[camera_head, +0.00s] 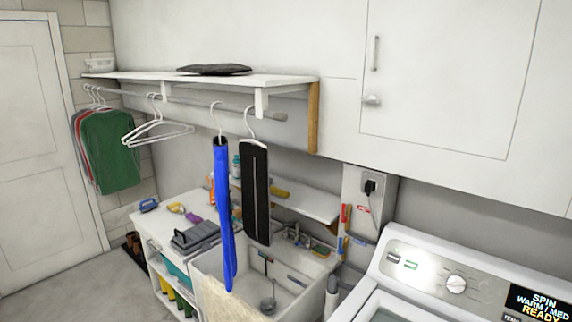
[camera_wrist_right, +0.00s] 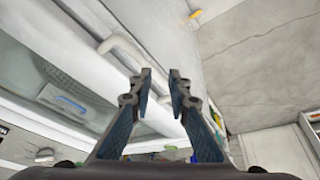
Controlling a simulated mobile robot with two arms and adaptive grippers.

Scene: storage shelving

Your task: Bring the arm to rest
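My right gripper (camera_wrist_right: 161,88) shows in the right wrist view. Its two dark fingers stand apart with nothing between them, so it is open and empty. Behind the fingers is a pale appliance-like surface with a white curved handle or pipe (camera_wrist_right: 122,45), seen at a tilt. Neither of my arms shows in the head view, and my left gripper is out of sight.
A wall shelf (camera_head: 270,80) carries a rod with white hangers (camera_head: 155,130), a green shirt (camera_head: 110,150), a blue garment (camera_head: 222,215) and a black garment (camera_head: 256,195). Below is a sink (camera_head: 318,275). A washing machine (camera_head: 440,262) stands right. Grey floor (camera_head: 85,285) is open at left.

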